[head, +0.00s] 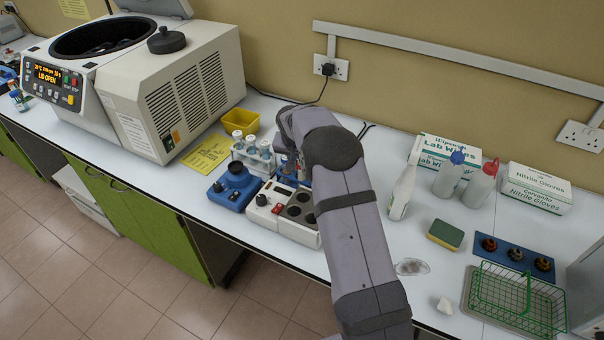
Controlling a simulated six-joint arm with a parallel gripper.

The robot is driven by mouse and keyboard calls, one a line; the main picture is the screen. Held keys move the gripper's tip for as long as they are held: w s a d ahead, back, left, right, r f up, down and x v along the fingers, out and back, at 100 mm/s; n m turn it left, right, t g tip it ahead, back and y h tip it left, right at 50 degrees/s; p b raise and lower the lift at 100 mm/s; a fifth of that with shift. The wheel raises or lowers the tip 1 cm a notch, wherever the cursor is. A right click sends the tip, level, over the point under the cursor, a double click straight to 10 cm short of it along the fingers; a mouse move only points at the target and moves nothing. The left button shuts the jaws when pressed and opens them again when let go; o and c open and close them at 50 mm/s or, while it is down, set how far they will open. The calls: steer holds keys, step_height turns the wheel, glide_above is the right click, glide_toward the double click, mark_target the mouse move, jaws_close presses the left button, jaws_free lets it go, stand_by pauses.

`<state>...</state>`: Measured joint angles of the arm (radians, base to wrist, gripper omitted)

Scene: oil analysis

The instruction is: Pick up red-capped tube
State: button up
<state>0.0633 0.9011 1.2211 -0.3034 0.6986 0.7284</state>
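I cannot make out a red-capped tube in the head view. A white rack (240,157) holds several tubes with pale caps (251,140), left of my arm. My arm reaches from the bottom of the picture to the back of the bench, and its wrist is just right of the rack. My gripper's fingers are not clearly seen; they are hidden by or blended with the wrist and the small items below it. Whether they are open or hold anything does not show.
A blue mixer (233,188) and a white heating block (268,212) stand in front of the rack. A yellow bin (241,121) is behind it. The open centrifuge (150,80) fills the left. Bottles (449,175), a sponge (445,234) and a green wire basket (515,300) are right.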

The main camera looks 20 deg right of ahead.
steer(key=shift+c, duration=0.4)
jaws_close()
step_height(320, 180, up, 10)
steer(key=b, duration=0.3)
